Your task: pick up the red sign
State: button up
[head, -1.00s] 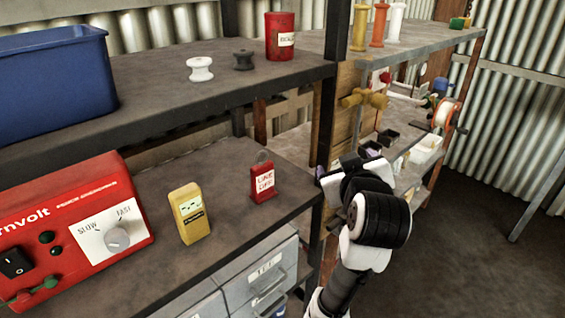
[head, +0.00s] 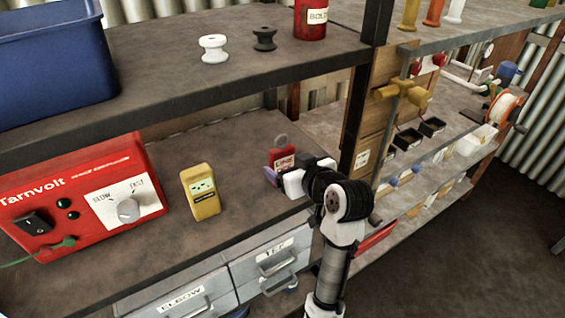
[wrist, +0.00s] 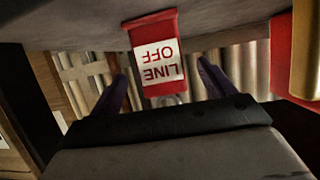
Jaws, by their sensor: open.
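The red sign (head: 283,154) stands upright on the middle shelf, near its right end. It has a white label and a grey ring on top. In the wrist view the sign (wrist: 169,24) appears upside down, with the label reading LINE OFF. My gripper (head: 273,174) is at the sign in the head view and hides its lower right part. In the wrist view my gripper (wrist: 164,82) is open, with one dark finger to each side of the sign's outline. I see gaps beside the sign and no finger clearly touching it.
A yellow meter (head: 201,192) and a red Tarnvolt box (head: 100,165) stand to the left on the same shelf (head: 240,210). A dark post (head: 362,115) rises close to the right of my gripper. Grey drawers (head: 272,262) sit below.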

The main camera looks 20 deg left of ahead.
aim_at(284, 164)
jog(key=x, duration=0.2)
jog(key=p+x, duration=0.1)
jog(key=x, duration=0.1)
jog(key=p+x, duration=0.1)
jog(key=x, duration=0.1)
jog(key=shift+f, duration=0.35)
jog(key=c, duration=1.1)
jog(key=shift+r, duration=0.15)
